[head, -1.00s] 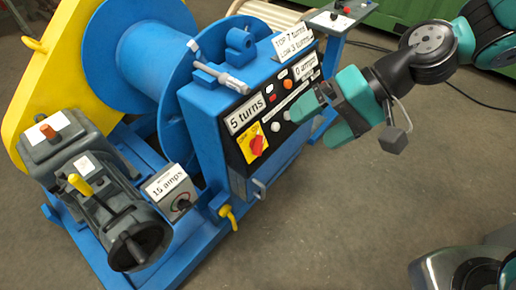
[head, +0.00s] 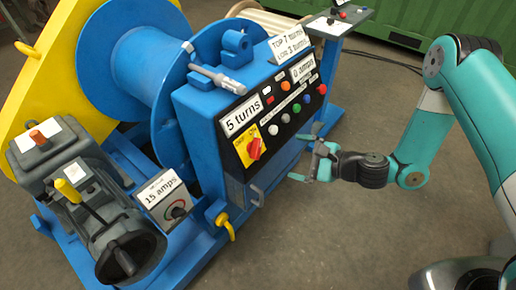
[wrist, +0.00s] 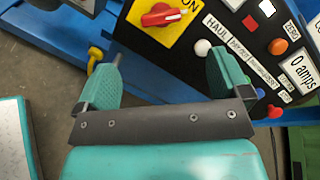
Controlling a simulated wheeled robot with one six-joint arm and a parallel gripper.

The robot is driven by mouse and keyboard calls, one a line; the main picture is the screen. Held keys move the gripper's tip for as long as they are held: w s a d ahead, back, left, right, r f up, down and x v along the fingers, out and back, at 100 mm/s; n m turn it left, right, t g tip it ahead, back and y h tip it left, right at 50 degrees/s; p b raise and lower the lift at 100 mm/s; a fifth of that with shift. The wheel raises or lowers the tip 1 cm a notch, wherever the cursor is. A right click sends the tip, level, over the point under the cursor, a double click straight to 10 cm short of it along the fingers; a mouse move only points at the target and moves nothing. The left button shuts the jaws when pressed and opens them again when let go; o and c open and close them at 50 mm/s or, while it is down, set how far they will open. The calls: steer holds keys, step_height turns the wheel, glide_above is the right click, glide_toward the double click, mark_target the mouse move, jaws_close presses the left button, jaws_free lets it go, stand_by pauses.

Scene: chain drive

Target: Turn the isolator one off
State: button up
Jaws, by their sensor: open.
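The isolator is a red rotary handle (head: 254,149) on a yellow plate (head: 241,153), low on the black front panel of the blue winch cabinet. In the wrist view the red handle (wrist: 160,15) is at the top, with the word ON printed at its upper right. My gripper (head: 307,157) is open and empty, in front of the panel and to the right of the isolator, apart from it. In the wrist view the two teal fingers (wrist: 165,60) are spread wide, below the handle, with nothing between them.
A white button (head: 272,133) and several coloured buttons run along the panel. A metal handle (head: 257,194) and a yellow lever (head: 225,224) stick out below. A grey motor (head: 70,170) stands left.

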mark_target(258, 149)
steer(key=x, duration=1.3)
steer(key=shift+a, duration=0.25)
steer(key=c, duration=0.9)
